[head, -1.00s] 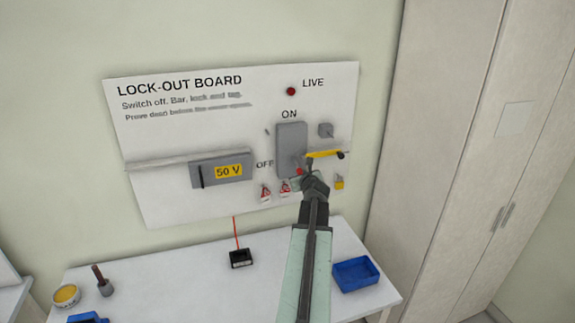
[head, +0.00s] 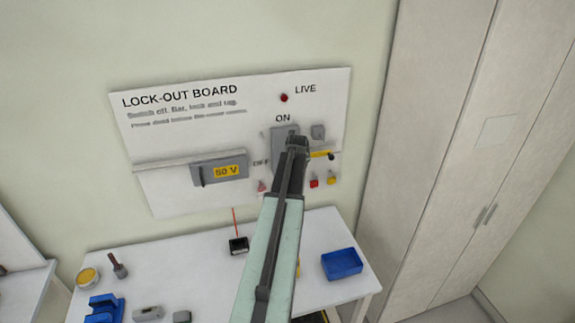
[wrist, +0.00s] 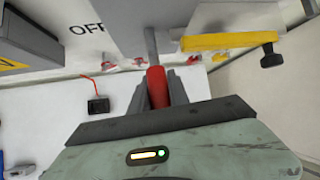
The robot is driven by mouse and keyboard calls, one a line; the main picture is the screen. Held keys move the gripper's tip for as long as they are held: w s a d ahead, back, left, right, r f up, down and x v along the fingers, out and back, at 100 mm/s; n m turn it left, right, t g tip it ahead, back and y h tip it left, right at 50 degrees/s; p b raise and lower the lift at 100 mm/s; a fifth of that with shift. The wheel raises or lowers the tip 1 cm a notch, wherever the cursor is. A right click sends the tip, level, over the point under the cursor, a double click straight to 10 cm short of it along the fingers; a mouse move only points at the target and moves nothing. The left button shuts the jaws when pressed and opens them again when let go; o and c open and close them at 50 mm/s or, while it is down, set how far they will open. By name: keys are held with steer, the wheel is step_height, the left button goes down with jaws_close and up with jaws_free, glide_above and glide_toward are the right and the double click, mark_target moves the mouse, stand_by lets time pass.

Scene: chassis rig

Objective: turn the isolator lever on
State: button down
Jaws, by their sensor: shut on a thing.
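The isolator is a grey box (head: 279,139) on the lock-out board (head: 155,195), with ON above it and OFF at its lower left. Its lever has a grey shaft (wrist: 151,45) and a red handle (wrist: 157,88). My gripper (wrist: 158,90) is shut on the red handle, one finger on each side. In the head view my gripper (head: 297,143) covers the handle and part of the box, so the lever's exact angle is hidden there. The LIVE lamp (head: 284,98) is dark red.
A yellow bar (head: 320,154) with a dark knob sticks out right of the isolator, close to my gripper. Red and yellow padlocks (head: 331,180) hang below it. A grey 50 V cover (head: 218,168) is at left. The bench below holds a blue tray (head: 341,264) and a black meter (head: 239,245).

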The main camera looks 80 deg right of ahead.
steer(key=shift+w+a, duration=0.1)
steer(key=shift+w, duration=0.05)
steer(key=c, duration=1.3)
jaws_free()
steer(key=shift+w, duration=0.1)
steer(key=shift+o, duration=0.2)
